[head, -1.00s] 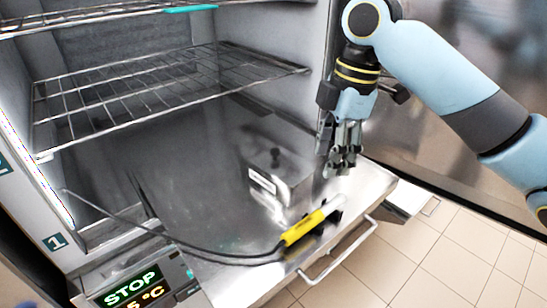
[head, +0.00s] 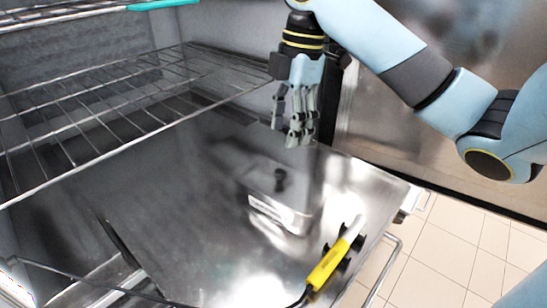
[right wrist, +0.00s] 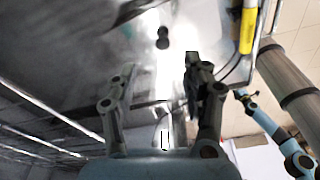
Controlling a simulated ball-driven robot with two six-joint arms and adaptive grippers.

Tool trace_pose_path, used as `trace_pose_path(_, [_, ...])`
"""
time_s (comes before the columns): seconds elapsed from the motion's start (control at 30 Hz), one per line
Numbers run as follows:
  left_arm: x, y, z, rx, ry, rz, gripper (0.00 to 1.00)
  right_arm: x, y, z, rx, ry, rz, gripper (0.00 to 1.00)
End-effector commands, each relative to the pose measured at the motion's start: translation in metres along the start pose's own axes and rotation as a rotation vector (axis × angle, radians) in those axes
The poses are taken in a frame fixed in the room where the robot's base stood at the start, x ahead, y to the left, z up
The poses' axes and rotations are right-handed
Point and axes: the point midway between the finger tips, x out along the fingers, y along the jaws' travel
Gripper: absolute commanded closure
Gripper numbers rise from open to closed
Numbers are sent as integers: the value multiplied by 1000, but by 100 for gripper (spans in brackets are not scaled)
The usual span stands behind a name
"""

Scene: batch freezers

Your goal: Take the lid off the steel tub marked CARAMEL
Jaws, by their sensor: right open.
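A steel tub (head: 300,215) stands on the steel surface, its lid on with a dark knob (head: 280,180) upright in the middle. A pale label is on its front; the writing is too blurred to read. My right gripper (head: 297,136) is open and empty, pointing down, above and a little behind the tub in the head view. In the right wrist view the dark knob (right wrist: 162,38) shows beyond the open fingers (right wrist: 160,72), apart from them. A blue arm, apparently my left, shows small at the right wrist view's right; its gripper (right wrist: 240,94) is too small to read.
A yellow-handled tool (head: 334,262) with a cable lies right of the tub, near the front edge and a bar handle (head: 385,270). A wire shelf (head: 120,105) hangs at the left above the steel surface. Bare steel lies left of the tub.

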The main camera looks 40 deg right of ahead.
Motion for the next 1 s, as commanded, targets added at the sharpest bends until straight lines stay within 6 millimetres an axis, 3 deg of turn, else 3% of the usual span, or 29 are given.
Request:
trace_pose_path(0.03, [12,1,9,1,-11,0,60,15,0,1,0,2,-2,51])
trace_pose_path(0.1, [21,2,20,1,-25,0,60,27,0,1,0,1,-2,51])
trace_pose_path(0.23, [31,3,34,2,-44,1,60,40,0,0,1,1,-1,51])
trace_pose_path(0.37, [36,3,30,2,-38,1,60,48,-1,-1,1,1,-1,51])
trace_pose_path(0.53, [55,4,15,1,-12,0,60,76,-4,-4,0,2,-2,51])
trace_pose_path(0.63, [52,4,10,0,-5,0,60,87,-4,-5,2,2,-3,51])
trace_pose_path(0.87, [52,4,12,1,-8,0,60,90,-3,-4,0,0,0,51])
trace_pose_path(1.0, [52,4,17,1,-15,0,60,90,-3,-4,0,0,0,65])
